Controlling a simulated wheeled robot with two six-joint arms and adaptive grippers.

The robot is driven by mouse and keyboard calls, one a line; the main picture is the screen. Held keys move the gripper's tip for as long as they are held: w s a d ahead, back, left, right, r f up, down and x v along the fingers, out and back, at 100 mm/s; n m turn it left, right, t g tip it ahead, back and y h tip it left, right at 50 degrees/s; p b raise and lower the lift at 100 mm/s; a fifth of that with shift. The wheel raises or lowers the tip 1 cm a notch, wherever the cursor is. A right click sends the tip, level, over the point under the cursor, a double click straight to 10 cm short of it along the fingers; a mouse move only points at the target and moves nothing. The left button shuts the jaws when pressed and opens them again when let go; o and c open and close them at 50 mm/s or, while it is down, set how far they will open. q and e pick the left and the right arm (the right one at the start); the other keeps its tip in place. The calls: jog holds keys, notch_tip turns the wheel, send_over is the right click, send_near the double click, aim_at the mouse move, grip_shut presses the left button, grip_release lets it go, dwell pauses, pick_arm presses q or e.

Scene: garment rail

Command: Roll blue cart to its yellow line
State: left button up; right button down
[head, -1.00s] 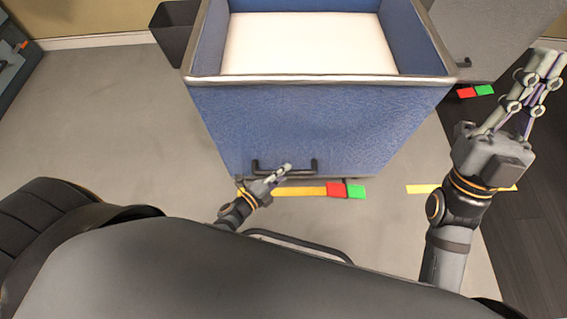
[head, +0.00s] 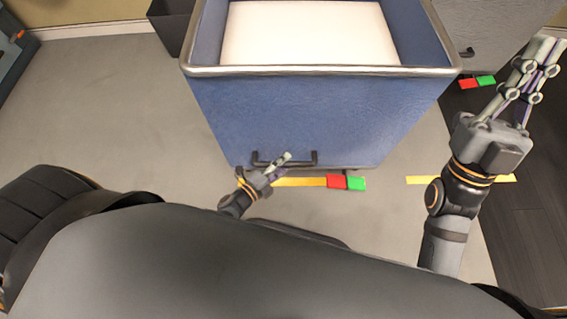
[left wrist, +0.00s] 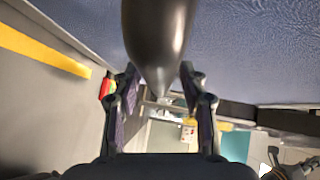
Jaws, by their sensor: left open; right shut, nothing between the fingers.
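The blue cart (head: 310,115) stands in front of me, with a pale inside and a black bar handle (head: 285,163) low on its near face. A yellow line (head: 300,182) lies on the floor just on my side of the cart's lower edge; its left part is hidden by my left gripper (head: 284,160). That gripper is open at the left half of the handle. In the left wrist view, the dark handle (left wrist: 160,35) lies between the two spread fingers. My right gripper (head: 541,55) is shut and empty, raised at the right, away from the cart.
A red block (head: 336,182) and a green block (head: 356,184) sit at the line's right end. Another yellow strip (head: 430,180) lies further right. A grey cart (head: 480,30) stands at the back right, a dark bin (head: 168,28) at the back left.

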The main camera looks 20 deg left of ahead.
pick_arm(q)
jog(key=v, duration=1.2)
